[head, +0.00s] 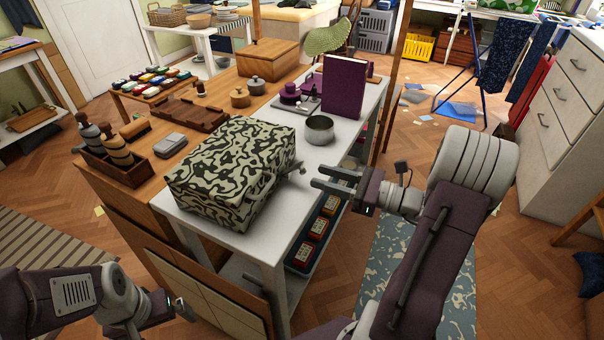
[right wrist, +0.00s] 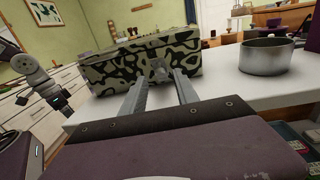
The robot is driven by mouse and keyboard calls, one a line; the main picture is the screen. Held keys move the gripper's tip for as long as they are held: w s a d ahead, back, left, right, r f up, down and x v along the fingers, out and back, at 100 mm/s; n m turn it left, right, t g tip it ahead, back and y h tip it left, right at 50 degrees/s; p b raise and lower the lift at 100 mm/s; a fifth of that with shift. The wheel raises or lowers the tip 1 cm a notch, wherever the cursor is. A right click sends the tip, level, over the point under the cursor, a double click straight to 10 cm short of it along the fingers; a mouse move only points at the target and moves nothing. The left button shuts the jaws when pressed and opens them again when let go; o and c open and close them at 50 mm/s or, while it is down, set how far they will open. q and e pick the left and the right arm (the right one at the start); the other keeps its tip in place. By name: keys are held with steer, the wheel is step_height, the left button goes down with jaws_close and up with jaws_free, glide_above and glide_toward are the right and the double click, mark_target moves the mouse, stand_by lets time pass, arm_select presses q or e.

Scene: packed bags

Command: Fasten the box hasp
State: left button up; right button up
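The box (head: 235,165), covered in a black and cream camouflage pattern, sits shut on the white table. A small grey metal hasp (head: 290,178) is on its side facing my right gripper; it also shows on the box front in the right wrist view (right wrist: 161,74). I cannot tell whether the hasp is fastened. My right gripper (head: 316,176) is open and empty, its fingers pointing at the hasp with a small gap; the fingers also frame it in the right wrist view (right wrist: 162,82). My left gripper (head: 183,310) is low at the left, away from the box; its fingers are too small to read.
A metal pot (head: 319,131) stands on the white table (head: 270,232) behind the hasp side. A purple upright book (head: 343,87) is farther back. A wooden bottle crate (head: 122,172) and a grey case (head: 170,145) are left of the box.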

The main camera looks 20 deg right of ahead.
steer(key=x, duration=0.2)
steer(key=shift+w+a+r+p, duration=0.1)
steer(key=shift+w+a+p, duration=0.1)
steer(key=shift+p, duration=0.1)
steer(key=shift+w+a, duration=0.35)
steer(key=shift+w, duration=0.05)
jaws_close()
